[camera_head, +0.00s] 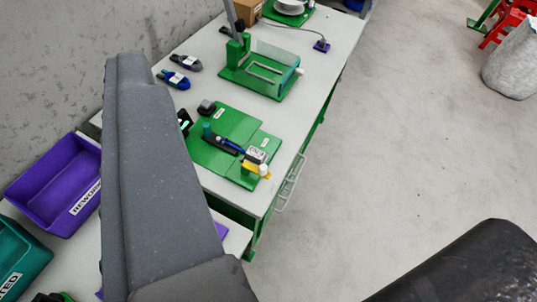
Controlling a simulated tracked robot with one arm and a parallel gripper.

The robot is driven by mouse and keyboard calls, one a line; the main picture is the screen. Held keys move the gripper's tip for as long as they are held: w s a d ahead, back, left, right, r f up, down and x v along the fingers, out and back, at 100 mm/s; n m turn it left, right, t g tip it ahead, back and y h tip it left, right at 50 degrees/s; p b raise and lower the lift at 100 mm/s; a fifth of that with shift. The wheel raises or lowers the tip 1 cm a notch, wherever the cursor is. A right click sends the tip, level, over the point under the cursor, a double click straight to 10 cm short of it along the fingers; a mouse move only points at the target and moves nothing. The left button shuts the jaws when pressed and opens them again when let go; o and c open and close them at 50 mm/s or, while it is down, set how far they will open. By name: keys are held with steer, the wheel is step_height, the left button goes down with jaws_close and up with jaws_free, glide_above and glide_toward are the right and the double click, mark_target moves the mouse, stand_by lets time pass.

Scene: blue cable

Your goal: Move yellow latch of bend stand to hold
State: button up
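The bend stand (221,122) is a green plate on the white table, near its front right corner. A small yellow latch (250,168) shows at the stand's right end, beside a white round piece (264,171) and a labelled block (256,156); its exact position is too small to tell. A short blue cable piece (232,146) lies along a dark holder on the stand. My gripper (307,142) shows as two large, widely parted fingers, grey at left and dark at lower right. It is open, appears empty, and is apart from the stand.
A second green fixture (260,78) stands farther back on the table (312,65). Blue-and-grey connectors (175,79) lie to its left. A purple bin (57,187) and a teal bin (18,255) are at left. A red stool (508,22) and grey container (514,62) stand at right. Open floor lies between.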

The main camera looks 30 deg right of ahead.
steer(key=shift+o, duration=0.5)
steer(key=shift+a, duration=0.2)
steer(key=w+d+f+g+y+p, duration=0.1)
steer(key=w+d+f+g+p, duration=0.15)
steer(key=w, duration=0.45)
steer(key=w+d+f+g+p, duration=0.1)
steer(key=w+f+g+p, duration=0.15)
steer(key=w, duration=0.45)
steer(key=m+g+h+p, duration=0.1)
steer(key=m+g+p, duration=0.4)
steer(key=g+p, duration=0.55)
glide_above(264, 168)
step_height(264, 168, down, 31)
step_height(264, 168, down, 13)
steer(key=shift+f, duration=0.1)
steer(key=shift+c, duration=0.2)
